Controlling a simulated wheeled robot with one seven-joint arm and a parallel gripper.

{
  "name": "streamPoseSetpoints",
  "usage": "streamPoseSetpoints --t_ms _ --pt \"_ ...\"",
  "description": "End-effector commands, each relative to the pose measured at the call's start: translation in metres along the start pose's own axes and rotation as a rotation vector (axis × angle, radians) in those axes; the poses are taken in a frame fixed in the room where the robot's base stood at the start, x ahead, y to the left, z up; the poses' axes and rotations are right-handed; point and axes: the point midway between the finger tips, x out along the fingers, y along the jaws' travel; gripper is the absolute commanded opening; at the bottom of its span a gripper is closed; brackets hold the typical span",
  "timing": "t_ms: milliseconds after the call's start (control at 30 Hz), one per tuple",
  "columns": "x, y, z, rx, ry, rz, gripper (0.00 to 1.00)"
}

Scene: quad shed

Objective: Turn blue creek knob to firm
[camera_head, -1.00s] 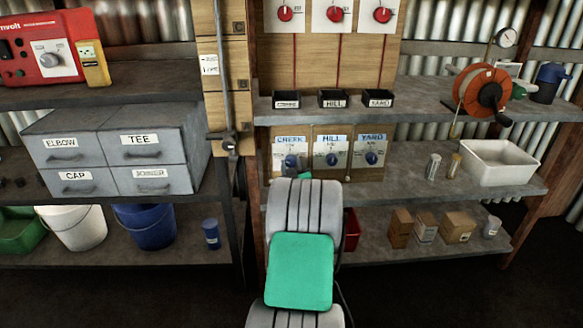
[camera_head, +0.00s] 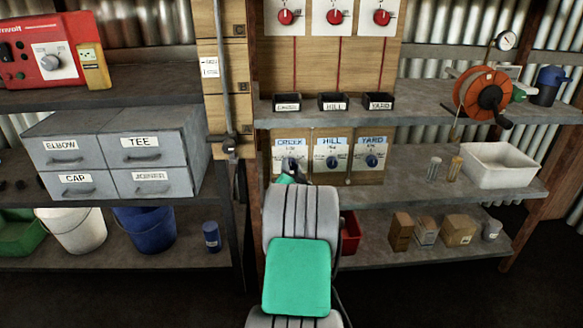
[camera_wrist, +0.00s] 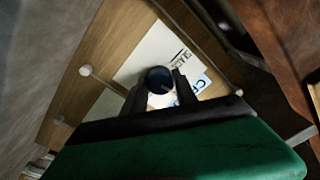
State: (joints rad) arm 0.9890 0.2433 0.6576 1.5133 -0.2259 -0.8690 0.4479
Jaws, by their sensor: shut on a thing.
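The blue creek knob (camera_wrist: 158,79) sits on the white CREEK plate (camera_head: 290,147), leftmost of three labelled plates on a wooden board. In the wrist view my gripper (camera_wrist: 157,88) is shut on the knob, with one dark finger on each side of it. In the head view my gripper (camera_head: 290,170) reaches the lower part of the CREEK plate, and my arm comes up from below. The knob is mostly hidden there. The plate's setting words are too small or covered to read, so I cannot tell where the knob points.
The blue HILL knob (camera_head: 332,163) and blue YARD knob (camera_head: 371,162) sit just to the right. Black bins (camera_head: 334,102) stand on the shelf above. A white tub (camera_head: 499,165) and two small cylinders stand right on the same shelf. A wooden post (camera_head: 228,80) rises at left.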

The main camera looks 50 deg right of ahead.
Motion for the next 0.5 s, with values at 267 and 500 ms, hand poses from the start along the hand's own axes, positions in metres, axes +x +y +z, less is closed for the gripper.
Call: streamPoseSetpoints --t_ms 267,500 --pt "0.0005 -0.0009 -0.0008 0.127 0.005 0.002 0.0" --pt "0.0006 -0.0008 -0.001 0.167 0.007 0.003 0.0"
